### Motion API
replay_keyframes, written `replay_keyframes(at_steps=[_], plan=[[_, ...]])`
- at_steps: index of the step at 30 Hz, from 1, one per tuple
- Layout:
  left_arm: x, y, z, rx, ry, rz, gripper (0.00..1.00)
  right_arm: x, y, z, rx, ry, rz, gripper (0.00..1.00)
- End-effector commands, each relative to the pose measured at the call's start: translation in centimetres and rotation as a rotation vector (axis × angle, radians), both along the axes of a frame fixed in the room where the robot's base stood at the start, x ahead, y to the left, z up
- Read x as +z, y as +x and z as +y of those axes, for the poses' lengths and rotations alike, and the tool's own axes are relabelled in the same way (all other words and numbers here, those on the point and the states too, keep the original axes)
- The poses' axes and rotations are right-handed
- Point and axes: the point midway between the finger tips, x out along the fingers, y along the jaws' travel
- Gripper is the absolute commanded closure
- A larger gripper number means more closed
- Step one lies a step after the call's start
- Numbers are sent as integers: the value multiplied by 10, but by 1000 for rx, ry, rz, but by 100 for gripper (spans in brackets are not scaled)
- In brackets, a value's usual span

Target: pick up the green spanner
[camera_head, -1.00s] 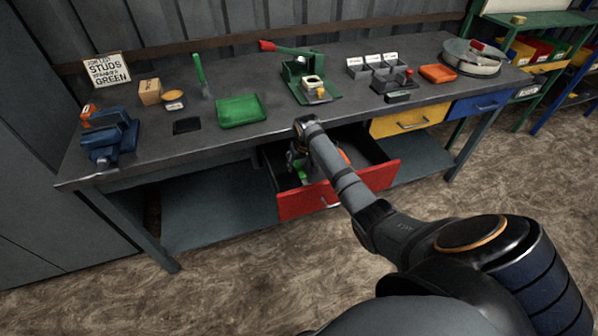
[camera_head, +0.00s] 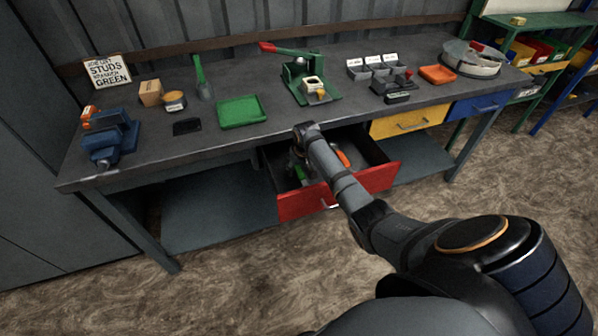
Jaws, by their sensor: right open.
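The red-fronted drawer (camera_head: 300,203) stands pulled out under the bench. Inside it, a small part of a green thing (camera_head: 302,176), likely the green spanner, shows just below my right gripper (camera_head: 298,163). My right gripper points down into the drawer, dark and partly hidden by its own wrist. Its jaws are open. I cannot tell whether they touch the green thing or are around it. An orange thing (camera_head: 342,158) lies in the drawer to the right of my wrist. My left gripper is out of view.
On the bench top (camera_head: 330,115) above the drawer stand a green tray (camera_head: 242,111), a green press (camera_head: 309,80) and a blue vise (camera_head: 109,138). The yellow drawer (camera_head: 408,122) and blue drawer (camera_head: 480,105) to the right are shut. The bench edge is close behind my wrist.

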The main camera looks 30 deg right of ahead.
Motion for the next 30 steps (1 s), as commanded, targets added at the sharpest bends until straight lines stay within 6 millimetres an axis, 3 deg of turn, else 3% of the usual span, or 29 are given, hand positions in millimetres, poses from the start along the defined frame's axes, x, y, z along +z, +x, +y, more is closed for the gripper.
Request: replay_keyframes(at_steps=[3, 14, 27, 30], plan=[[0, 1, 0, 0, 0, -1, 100, 0, 0, 0, 0, 0, 1, 49], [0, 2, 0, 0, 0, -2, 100, -2, -1, 0, 0, 0, 3, 98], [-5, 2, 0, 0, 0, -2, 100, -1, -1, 0, 0, 0, 5, 100], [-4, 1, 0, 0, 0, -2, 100, 10, -1, -1, 0, -2, 2, 100]])
